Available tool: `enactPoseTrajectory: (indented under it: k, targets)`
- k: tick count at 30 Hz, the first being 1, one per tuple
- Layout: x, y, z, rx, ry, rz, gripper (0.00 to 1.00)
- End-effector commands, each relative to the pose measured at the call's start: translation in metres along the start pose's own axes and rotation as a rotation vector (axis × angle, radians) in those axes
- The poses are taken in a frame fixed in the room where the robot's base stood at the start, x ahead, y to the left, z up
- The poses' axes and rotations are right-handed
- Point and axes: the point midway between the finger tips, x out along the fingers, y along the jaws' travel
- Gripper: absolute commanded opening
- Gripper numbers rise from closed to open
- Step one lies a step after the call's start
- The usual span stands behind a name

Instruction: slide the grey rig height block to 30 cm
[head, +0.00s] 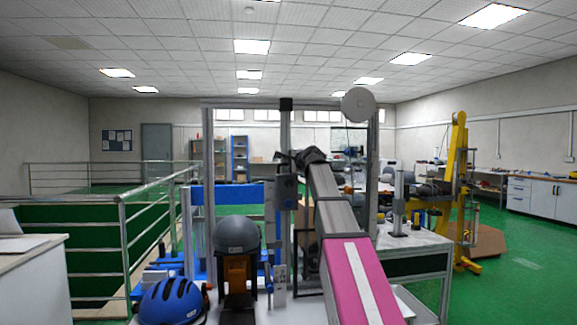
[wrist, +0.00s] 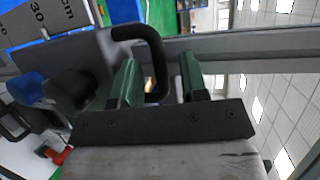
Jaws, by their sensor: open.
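The grey rig height block (wrist: 88,52) fills the left middle of the wrist view, with a black knob (wrist: 72,90) and a black loop handle (wrist: 158,62). My gripper (wrist: 159,66) is open, its two green fingers on either side of the handle's outer bar. The fingers look apart from the bar; contact is hard to judge. Exact alignment is unclear. In the head view my gripper (head: 298,158) is at the rig's upright rail (head: 285,130), its fingers hardly visible.
A grey headform (head: 237,235) on an orange and black stand is low in front of the rail. A blue helmet (head: 171,302) lies at its left. Blue frame parts (head: 228,194) and metal railings (head: 122,235) stand left; a workbench (head: 415,243) stands right.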

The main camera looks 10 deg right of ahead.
Motion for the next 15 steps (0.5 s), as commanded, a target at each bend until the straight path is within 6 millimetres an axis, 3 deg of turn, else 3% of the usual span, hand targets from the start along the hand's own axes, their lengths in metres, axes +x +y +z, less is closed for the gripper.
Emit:
enactPoseTrajectory:
  k: [5,15]
  targets:
    - [-0.018,0.001,0.001,0.000,0.001,-0.001,0.40]
    - [-0.080,0.002,0.001,0.000,0.001,-0.002,0.40]
